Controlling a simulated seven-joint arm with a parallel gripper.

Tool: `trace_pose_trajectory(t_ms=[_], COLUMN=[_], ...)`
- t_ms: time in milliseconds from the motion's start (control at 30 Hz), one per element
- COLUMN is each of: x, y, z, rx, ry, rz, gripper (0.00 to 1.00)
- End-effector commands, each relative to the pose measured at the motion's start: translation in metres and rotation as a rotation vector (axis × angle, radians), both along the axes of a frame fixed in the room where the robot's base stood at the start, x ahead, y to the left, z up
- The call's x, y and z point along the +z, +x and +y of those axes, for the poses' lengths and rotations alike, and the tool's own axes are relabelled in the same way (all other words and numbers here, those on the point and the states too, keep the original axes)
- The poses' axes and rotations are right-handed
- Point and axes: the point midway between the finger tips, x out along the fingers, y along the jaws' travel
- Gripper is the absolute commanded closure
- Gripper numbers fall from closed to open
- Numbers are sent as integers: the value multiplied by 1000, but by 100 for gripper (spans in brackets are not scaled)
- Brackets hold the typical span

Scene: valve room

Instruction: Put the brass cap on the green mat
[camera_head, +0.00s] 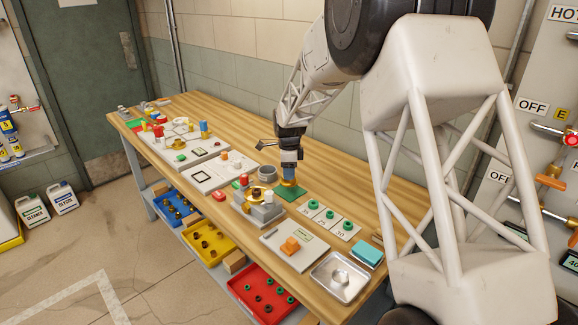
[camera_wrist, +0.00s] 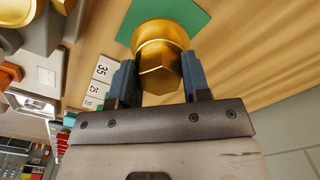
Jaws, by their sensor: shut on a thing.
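The brass cap (camera_wrist: 160,62) is gold, with a hexagonal top and a round flange. My gripper (camera_wrist: 162,80) is shut on it, with one blue-grey finger on each side of the hexagonal part. The green mat (camera_wrist: 185,12) shows beyond the cap in the wrist view. In the head view the green mat (camera_head: 291,193) lies on the wooden bench, and my gripper (camera_head: 289,176) points down over it with the cap (camera_head: 288,184) at its tip. I cannot tell whether the cap touches the mat.
A grey block fixture (camera_head: 258,212) with brass parts stands left of the mat. Numbered cards (camera_head: 328,217) with green rings lie to the right. A metal tray (camera_head: 341,277) and a teal sponge (camera_head: 368,254) are nearer the front. Bare wood (camera_head: 240,130) lies behind.

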Motion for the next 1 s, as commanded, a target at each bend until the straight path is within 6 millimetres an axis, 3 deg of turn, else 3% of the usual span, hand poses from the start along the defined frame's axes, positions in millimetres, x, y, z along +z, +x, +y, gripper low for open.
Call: trace_pose_trajectory(t_ms=[300,1000], x=[-13,-13], y=[0,0], z=[0,0], rx=[0,0], ry=[0,0], rz=[1,0], gripper=[87,87])
